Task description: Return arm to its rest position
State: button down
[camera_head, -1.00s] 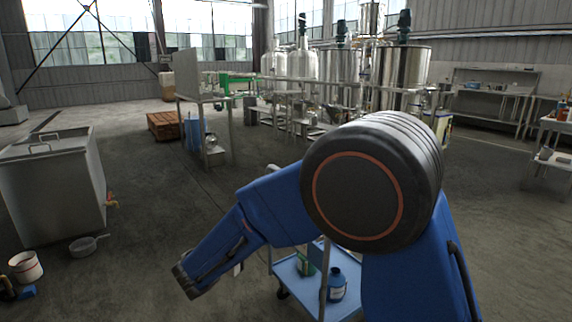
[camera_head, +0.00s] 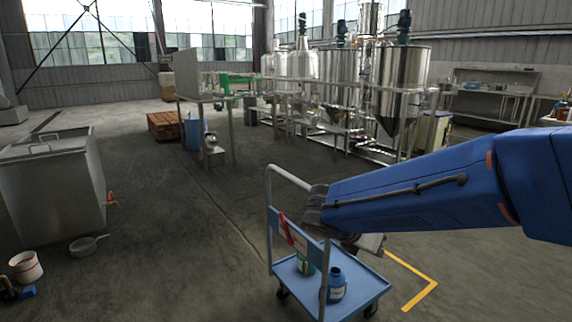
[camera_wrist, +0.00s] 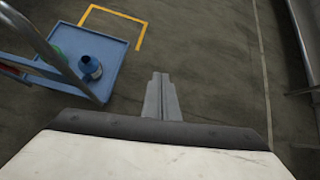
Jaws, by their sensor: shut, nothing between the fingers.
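My arm (camera_head: 430,195) reaches in from the right edge in the head view, with its dark wrist end near the cart's handle. In the wrist view my gripper (camera_wrist: 160,77) has its two grey fingers together, with nothing between them. The fingers show against bare concrete floor, to the right of the blue cart. The gripper's fingers are not clearly made out in the head view.
The blue cart (camera_head: 352,285) carries a blue bottle (camera_head: 336,284) and a green container (camera_head: 304,264); its handle rail rises close to my arm. A steel tub (camera_head: 55,190), pan (camera_head: 85,245) and white bucket (camera_head: 26,267) stand left. Stirred tanks (camera_head: 402,85) stand behind. The middle floor is clear.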

jog(key=s+d+f+m+y, duration=0.1)
jog(key=s+d+m+y, duration=0.2)
jog(key=s+m, duration=0.8)
jog(key=s+d+m+y, duration=0.3)
jog(key=s+m+y, duration=0.1)
jog(key=s+m, duration=0.8)
jog(key=m, duration=0.3)
jog(key=shift+f+m+y, duration=0.3)
jog(key=shift+f+y, duration=0.05)
jog(key=shift+y, duration=0.05)
